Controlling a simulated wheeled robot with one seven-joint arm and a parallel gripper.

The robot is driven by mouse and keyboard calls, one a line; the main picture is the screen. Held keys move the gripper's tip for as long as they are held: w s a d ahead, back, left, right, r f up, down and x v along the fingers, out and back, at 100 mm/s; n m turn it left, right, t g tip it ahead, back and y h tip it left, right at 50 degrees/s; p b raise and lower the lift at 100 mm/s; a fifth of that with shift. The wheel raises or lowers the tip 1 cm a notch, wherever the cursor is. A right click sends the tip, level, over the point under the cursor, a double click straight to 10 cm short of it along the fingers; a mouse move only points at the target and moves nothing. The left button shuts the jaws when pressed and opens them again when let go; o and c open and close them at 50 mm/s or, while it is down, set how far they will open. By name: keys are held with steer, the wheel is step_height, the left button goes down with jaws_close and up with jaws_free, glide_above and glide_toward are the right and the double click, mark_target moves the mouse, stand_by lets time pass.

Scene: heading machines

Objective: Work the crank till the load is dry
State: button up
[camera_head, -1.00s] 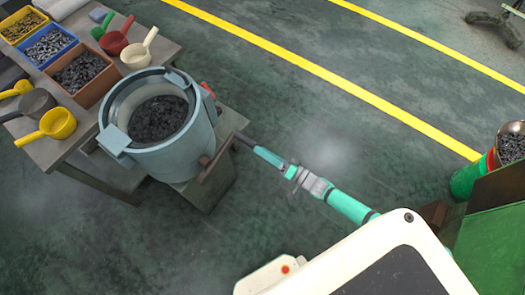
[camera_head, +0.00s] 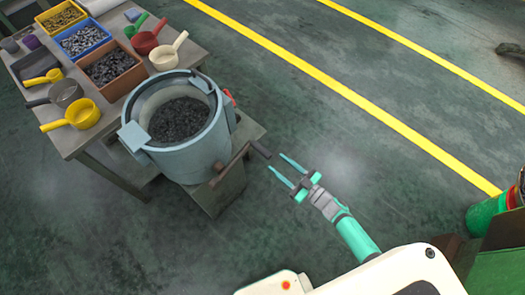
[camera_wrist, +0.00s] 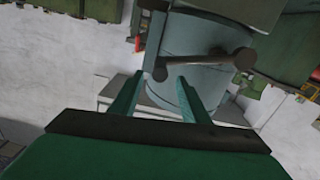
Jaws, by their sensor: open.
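The blue-grey drum machine (camera_head: 190,150) stands on a low pedestal, with an open top. The dark load (camera_head: 179,119) of small pieces lies inside; I cannot tell whether it is wet. The brown crank (camera_head: 231,165) is on its near right side, its dark grip (camera_head: 260,149) sticking out to the right. My gripper (camera_head: 276,162) is open and empty, just right of the grip and apart from it. In the wrist view, the crank arm (camera_wrist: 205,65) lies beyond the fingertips (camera_wrist: 160,78), one end in line with the gap, with the drum (camera_wrist: 200,38) behind.
A table (camera_head: 75,141) at left holds yellow, blue and brown bins (camera_head: 110,69) of small parts and several coloured scoops (camera_head: 82,114). A green container (camera_head: 487,215) stands at the right edge. The floor between the drum and the yellow lines is clear.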

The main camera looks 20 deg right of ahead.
mark_target(263, 152)
steer(key=x, duration=0.9)
steer(key=shift+f, duration=0.1)
steer(key=shift+a, duration=0.1)
jaws_close()
